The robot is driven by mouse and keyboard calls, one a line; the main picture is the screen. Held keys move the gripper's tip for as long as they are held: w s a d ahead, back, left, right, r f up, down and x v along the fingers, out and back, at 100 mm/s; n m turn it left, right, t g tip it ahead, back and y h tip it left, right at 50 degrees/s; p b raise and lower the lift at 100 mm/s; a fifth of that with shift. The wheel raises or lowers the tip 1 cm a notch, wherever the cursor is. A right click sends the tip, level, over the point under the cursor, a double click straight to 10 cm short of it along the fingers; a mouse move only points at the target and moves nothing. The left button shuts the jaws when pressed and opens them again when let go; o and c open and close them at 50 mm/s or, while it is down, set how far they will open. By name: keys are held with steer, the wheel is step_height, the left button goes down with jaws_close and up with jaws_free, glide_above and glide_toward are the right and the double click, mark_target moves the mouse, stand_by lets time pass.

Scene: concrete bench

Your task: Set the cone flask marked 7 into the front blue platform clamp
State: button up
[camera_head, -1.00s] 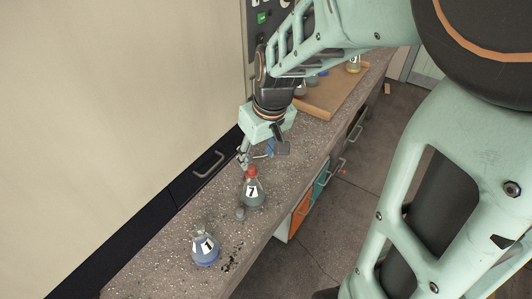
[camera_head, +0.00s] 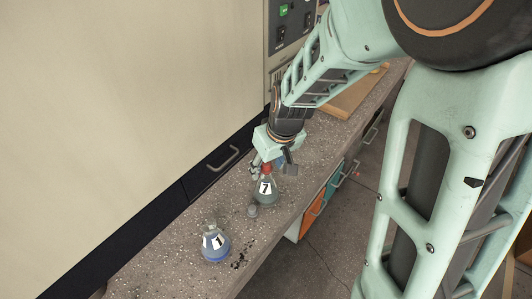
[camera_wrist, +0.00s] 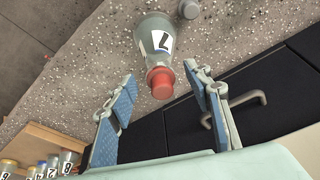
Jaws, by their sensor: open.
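The cone flask marked 7 (camera_head: 264,189) stands upright on the speckled bench. It has a red stopper and a greyish-green body, and it also shows in the wrist view (camera_wrist: 153,32). My gripper (camera_head: 267,163) is open, just over and behind the flask's top. In the wrist view its two blue-padded fingers (camera_wrist: 160,80) lie to either side of the red stopper (camera_wrist: 160,82), with gaps on both sides. Nothing is held. No blue platform clamp can be made out in these frames.
A flask marked 1 (camera_head: 215,245) with blue liquid stands nearer on the bench. A small grey object (camera_head: 252,211) sits close beside flask 7. A wooden tray (camera_head: 350,97) lies farther back; several labelled flasks (camera_wrist: 67,160) show there. A cabinet with a handle (camera_head: 222,157) borders the left.

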mark_target(266, 184)
steer(key=shift+x, duration=1.35)
steer(key=shift+r, duration=0.1)
steer(key=shift+c, duration=0.4)
jaws_close()
